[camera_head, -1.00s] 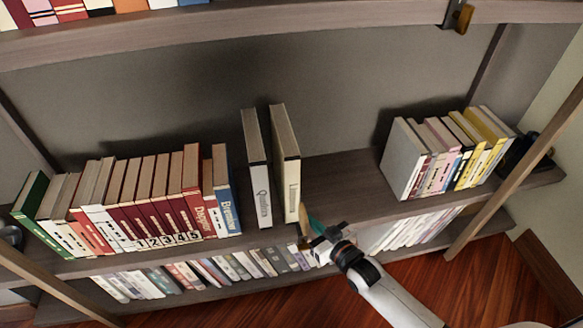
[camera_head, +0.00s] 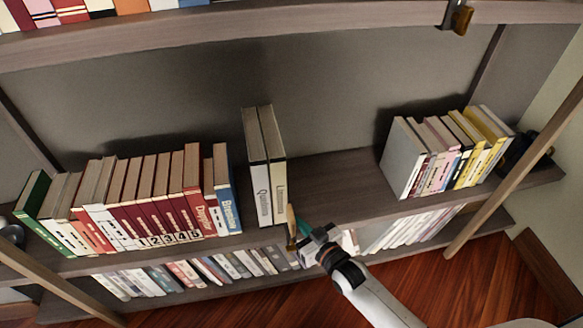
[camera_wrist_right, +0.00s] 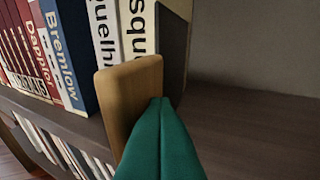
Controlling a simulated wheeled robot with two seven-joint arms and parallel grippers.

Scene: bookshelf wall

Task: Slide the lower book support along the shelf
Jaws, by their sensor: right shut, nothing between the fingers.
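The lower book support shows as a tan tab (camera_head: 292,222) at the front edge of the middle shelf, just right of two upright pale books (camera_head: 265,180). In the right wrist view the tab (camera_wrist_right: 130,100) stands close up, with a dark plate (camera_wrist_right: 172,50) behind it beside the books. My right gripper (camera_head: 304,226) has teal fingers that are shut and empty. They are at the tab's right side and appear to touch it; in the wrist view the fingers (camera_wrist_right: 160,140) hide its lower right part. My left gripper is not in view.
A row of books ending in a blue one (camera_head: 225,195) stands to the left, with a gap before the two pale books. Another book group (camera_head: 445,155) stands at the right. The shelf (camera_head: 335,185) between is clear. Another book support (camera_head: 457,17) is on the upper shelf.

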